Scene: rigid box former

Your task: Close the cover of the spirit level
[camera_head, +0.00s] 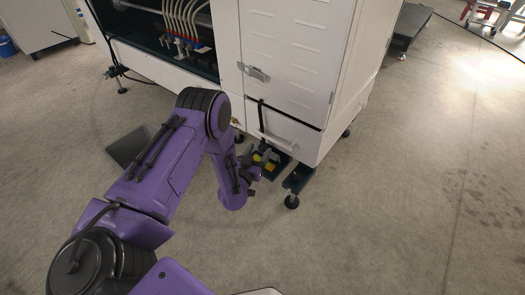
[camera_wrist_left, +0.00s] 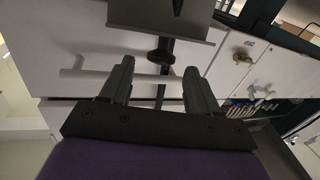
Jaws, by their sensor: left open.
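My left gripper (camera_head: 262,161) reaches low in front of the white machine cabinet in the head view. In the left wrist view its two dark fingers (camera_wrist_left: 158,72) stand apart with nothing held between them. A pale bar handle (camera_wrist_left: 85,76) runs across behind the fingers, on a white panel. A black round knob (camera_wrist_left: 160,56) on a dark stem shows between and beyond the fingertips. Small yellow parts (camera_head: 270,166) show beside the gripper near the cabinet's foot. I cannot make out the spirit level or its cover for certain. My right gripper is in neither view.
The white cabinet (camera_head: 295,50) stands on feet just beyond the gripper, with a latch (camera_head: 255,72) on its door. An open bay with hoses (camera_head: 185,25) is on its left. A grey plate (camera_wrist_left: 150,20) hangs above the fingers. The floor to the right is clear.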

